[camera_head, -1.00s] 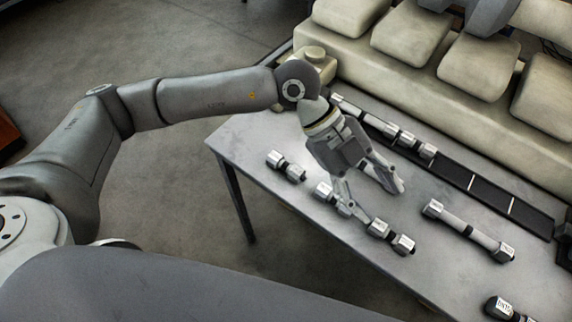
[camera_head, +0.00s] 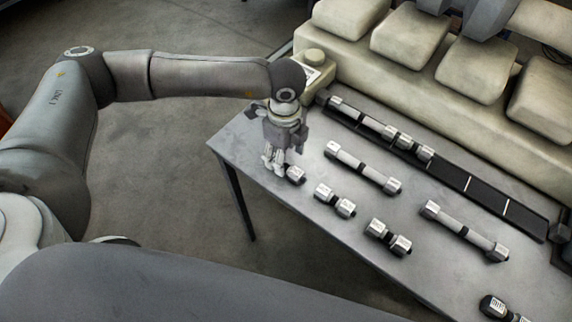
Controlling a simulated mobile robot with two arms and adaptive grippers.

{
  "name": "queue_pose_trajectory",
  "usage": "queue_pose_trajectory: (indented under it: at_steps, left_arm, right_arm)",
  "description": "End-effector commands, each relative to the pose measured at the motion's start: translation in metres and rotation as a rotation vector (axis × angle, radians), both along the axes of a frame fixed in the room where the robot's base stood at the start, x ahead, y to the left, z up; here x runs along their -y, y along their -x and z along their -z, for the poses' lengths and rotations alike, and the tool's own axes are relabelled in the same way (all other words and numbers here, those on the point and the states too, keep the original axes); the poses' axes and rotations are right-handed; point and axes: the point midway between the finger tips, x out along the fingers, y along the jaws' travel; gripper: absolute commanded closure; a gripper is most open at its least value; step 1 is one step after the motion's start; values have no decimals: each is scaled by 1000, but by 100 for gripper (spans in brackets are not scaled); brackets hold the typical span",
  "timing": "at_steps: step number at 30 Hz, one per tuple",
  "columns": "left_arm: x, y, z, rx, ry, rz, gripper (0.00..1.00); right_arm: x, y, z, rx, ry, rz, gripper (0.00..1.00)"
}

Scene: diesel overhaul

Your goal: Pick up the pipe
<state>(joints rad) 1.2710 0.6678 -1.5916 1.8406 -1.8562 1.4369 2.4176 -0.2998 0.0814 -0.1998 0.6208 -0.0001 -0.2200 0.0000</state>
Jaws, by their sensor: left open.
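Several metal pipes with hex ends lie on the grey table (camera_head: 460,282). A short pipe (camera_head: 295,174) at the table's left end is partly hidden behind my left gripper (camera_head: 279,166). The gripper points down at this pipe, with its fingers open; I cannot tell whether they touch it. Two more short pipes, one in the middle (camera_head: 334,201) and one nearer the front (camera_head: 388,237), lie to the right. Two longer pipes, one behind (camera_head: 363,166) and one at the right (camera_head: 465,231), also lie there. My right gripper is not in view.
A black rack strip (camera_head: 480,189) with white marks runs along the table's back and holds pipes at its left part. The cream engine block (camera_head: 440,115) stands behind it. Another pipe (camera_head: 500,308) is cut off at the lower right. Bare tabletop lies between the pipes.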

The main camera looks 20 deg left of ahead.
Motion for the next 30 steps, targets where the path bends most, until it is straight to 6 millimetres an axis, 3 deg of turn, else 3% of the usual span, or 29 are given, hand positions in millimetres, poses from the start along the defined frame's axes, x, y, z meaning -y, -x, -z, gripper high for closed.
queue_pose_trajectory:
  at_steps: [4, 9, 18, 30]
  left_arm:
    - [2, -1, 16, -5, -2, 0, 43]
    - [2, -1, 39, -4, -1, -1, 43]
    - [2, -2, 46, -1, 1, 0, 43]
    - [2, -2, 45, -1, 1, -1, 94]
  right_arm:
    - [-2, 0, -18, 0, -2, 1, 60]
    - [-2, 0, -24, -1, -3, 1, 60]
    - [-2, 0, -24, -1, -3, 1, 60]
    - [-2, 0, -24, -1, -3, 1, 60]
